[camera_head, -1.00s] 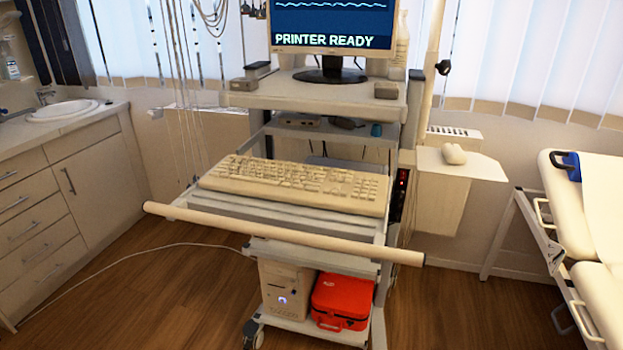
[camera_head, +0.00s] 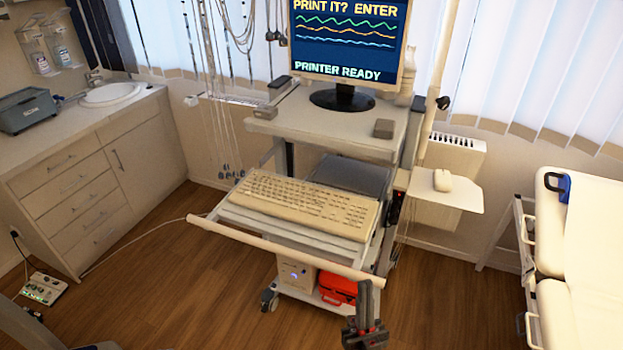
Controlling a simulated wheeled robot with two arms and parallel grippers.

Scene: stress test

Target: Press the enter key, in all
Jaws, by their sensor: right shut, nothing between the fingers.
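A beige keyboard (camera_head: 305,204) lies on the pull-out shelf (camera_head: 262,222) of a wheeled cart. Its single keys, the enter key among them, are too small to tell apart. The monitor (camera_head: 347,42) above it reads "PRINT IT? ENTER" and "PRINTER READY" with several wavy lines. My right gripper (camera_head: 366,294) is shut and empty at the bottom, in front of the shelf's front bar (camera_head: 285,249) near its right end. It is apart from the keyboard, nearer to me and lower in the picture. My left gripper is not in view.
The round front bar runs across the shelf's near edge. A white mouse (camera_head: 443,180) lies on a side tray (camera_head: 460,194) at the right. A red case (camera_head: 338,288) is low in the cart. A bed (camera_head: 590,250) stands right, a sink counter (camera_head: 100,118) left.

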